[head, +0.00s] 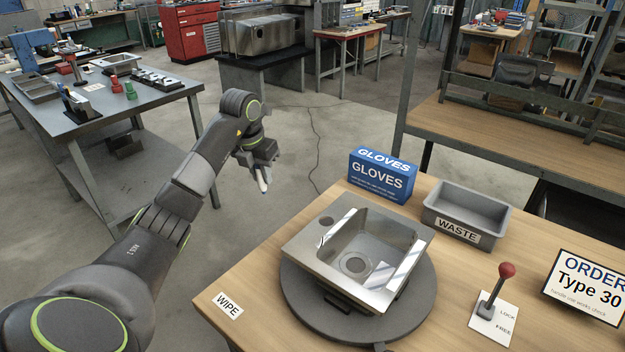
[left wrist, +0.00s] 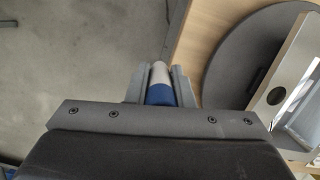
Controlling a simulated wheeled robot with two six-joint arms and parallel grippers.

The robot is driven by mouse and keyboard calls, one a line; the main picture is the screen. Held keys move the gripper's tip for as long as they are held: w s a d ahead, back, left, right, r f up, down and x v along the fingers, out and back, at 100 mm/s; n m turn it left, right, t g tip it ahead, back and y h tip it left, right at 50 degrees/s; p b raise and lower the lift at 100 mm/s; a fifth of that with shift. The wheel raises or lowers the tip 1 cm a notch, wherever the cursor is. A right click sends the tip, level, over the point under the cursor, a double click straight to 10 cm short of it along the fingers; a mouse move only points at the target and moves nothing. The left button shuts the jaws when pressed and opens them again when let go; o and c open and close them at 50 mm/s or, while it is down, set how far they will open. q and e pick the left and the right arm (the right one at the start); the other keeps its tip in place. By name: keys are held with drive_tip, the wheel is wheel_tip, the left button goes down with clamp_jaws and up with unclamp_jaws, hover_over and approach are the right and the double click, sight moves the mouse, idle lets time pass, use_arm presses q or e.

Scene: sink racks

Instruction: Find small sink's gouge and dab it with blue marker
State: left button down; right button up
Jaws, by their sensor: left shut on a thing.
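The small steel sink (head: 357,262) sits on a dark round turntable (head: 420,312) on the wooden table. Bright reflections lie across its walls and rim; I cannot make out a gouge. My left gripper (head: 263,178) is off the table's left edge, above the floor, apart from the sink. It is shut on the blue marker (head: 264,186), a white and blue stick pointing down. The marker also shows between the fingers in the left wrist view (left wrist: 160,88), with part of the sink (left wrist: 286,85) at the right. My right gripper is in neither view.
A blue gloves box (head: 382,177) and a grey waste bin (head: 466,212) stand behind the sink. A red-knobbed lever (head: 493,290) and an order sign (head: 588,287) are at the right. A wipe label (head: 228,305) marks clear wood at the front left.

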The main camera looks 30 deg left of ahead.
use_arm(q)
drive_tip(key=s+d+r+m+h+p, duration=0.2)
drive_tip(key=s+d+r+m+p, duration=0.15)
drive_tip(key=d+p, duration=0.35)
drive_tip(key=s+d+r+m+h+p, duration=0.1)
drive_tip(key=s+d+r+m+p, duration=0.1)
drive_tip(key=d+m+p, duration=0.35)
drive_tip(key=s+d+r+m+h+p, duration=0.2)
drive_tip(key=s+d+p, duration=0.1)
drive_tip(key=d+p, duration=0.45)
drive_tip(key=b+x, duration=0.3)
drive_tip(key=b, duration=0.1)
drive_tip(key=a+b+x, duration=0.1)
drive_tip(key=b+x, duration=0.1)
drive_tip(key=shift+d+f, duration=0.1)
drive_tip(key=shift+f, duration=0.45)
drive_tip(key=shift+s+f+b, duration=0.1)
drive_tip(key=shift+f+b, duration=1)
drive_tip(key=shift+b, duration=0.1)
idle(1.1)
drive_tip(key=shift+b, duration=0.35)
idle(1.1)
idle(0.5)
drive_tip(key=shift+r+p, duration=0.6)
drive_tip(key=shift+r, duration=0.5)
drive_tip(key=shift+r+p, duration=1.1)
drive_tip(key=shift+r, duration=1.3)
